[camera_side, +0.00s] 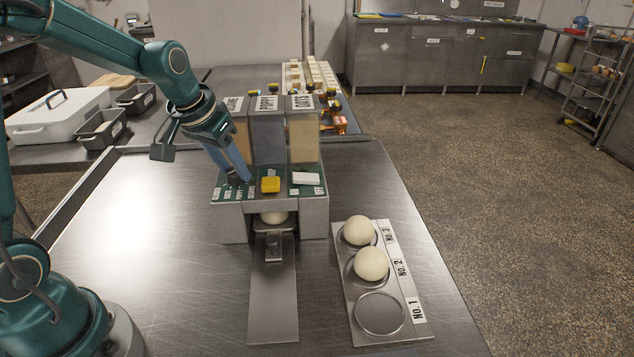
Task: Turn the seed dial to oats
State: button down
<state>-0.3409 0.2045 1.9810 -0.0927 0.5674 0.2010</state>
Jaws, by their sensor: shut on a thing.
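The seed machine (314,204) stands on the steel table, with three hoppers on top. The left hopper's label is partly hidden by my arm; the others read POPPY (267,103) and OATS (302,102). Its green front panel carries the dial's small labels at the left, a yellow button (271,185) and a white part (306,179). My gripper (237,178) reaches down to the left of the panel and is shut on the seed dial, which its fingers mostly hide. The dial's pointing direction cannot be made out. A dough ball (273,217) sits under the machine.
A metal slide (272,305) runs forward from the machine. To its right, a tray (350,329) holds dough balls at NO. 3 (360,230) and NO. 2 (371,264); NO. 1 is empty. A white box (58,118) and dark bins (100,130) stand at back left.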

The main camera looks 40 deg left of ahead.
aim_at(234, 189)
jog(key=n+y, duration=0.1)
jog(key=n, duration=0.1)
jog(key=n+g, duration=0.1)
jog(key=n, duration=0.2)
jog(key=shift+d+y, duration=0.1)
jog(key=shift+y, duration=0.3)
jog(key=shift+n, duration=0.3)
jog(key=shift+c, duration=2.3)
grip_release()
jog(key=shift+v, duration=2.6)
jog(key=shift+d+r, duration=0.1)
